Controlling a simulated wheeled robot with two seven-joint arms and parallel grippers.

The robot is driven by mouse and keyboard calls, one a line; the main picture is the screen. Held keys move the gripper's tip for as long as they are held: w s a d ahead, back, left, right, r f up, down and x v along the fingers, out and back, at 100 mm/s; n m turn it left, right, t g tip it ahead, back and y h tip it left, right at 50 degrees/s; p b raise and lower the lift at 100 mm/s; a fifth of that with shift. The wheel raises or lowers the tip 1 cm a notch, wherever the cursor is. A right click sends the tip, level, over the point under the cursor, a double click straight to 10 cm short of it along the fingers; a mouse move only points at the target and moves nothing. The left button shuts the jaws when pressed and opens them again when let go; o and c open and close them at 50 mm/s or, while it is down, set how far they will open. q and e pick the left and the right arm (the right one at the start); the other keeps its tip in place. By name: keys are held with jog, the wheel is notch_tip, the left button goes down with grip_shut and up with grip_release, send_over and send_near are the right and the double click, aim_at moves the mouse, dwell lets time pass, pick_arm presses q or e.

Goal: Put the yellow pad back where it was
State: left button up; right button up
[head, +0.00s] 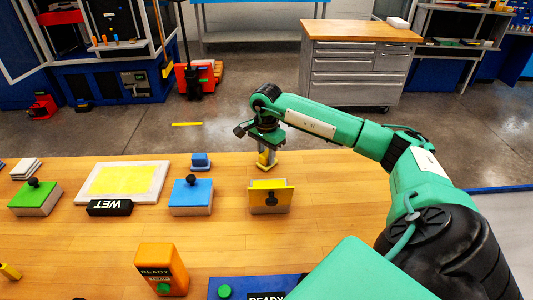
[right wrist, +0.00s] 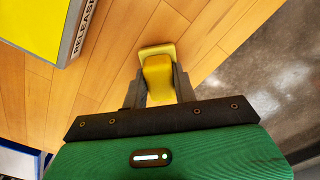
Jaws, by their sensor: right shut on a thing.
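The small yellow pad (head: 267,160) is at the far side of the wooden table, behind a yellow-lidded box (head: 285,196). My right gripper (head: 264,146) is shut on its upright grip, seen between the two fingers (right wrist: 158,88) in the right wrist view. The pad's wider yellow base (right wrist: 155,50) points at the table. It is at or just above the wood; I cannot tell whether it touches. The box shows at the upper left of the wrist view (right wrist: 30,22), with RELEASE on its grey edge. My left gripper is not in view.
A small blue pad (head: 201,160) stands behind a blue-lidded box (head: 190,190). Left are a framed yellow panel (head: 125,181), a black WET label (head: 109,208) and a green-lidded box (head: 35,197). An orange READY device (head: 161,268) stands in front. The wood right of the yellow-lidded box is clear.

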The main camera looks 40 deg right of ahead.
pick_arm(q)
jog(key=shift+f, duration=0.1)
pick_arm(e)
jog(key=shift+f, duration=0.1)
jog(key=shift+f, duration=0.1)
jog(key=o, duration=0.9)
jog(key=shift+c, duration=0.2)
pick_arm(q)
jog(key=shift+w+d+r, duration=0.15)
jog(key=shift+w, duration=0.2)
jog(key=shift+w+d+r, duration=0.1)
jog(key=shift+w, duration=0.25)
pick_arm(e)
jog(key=shift+o, duration=0.5)
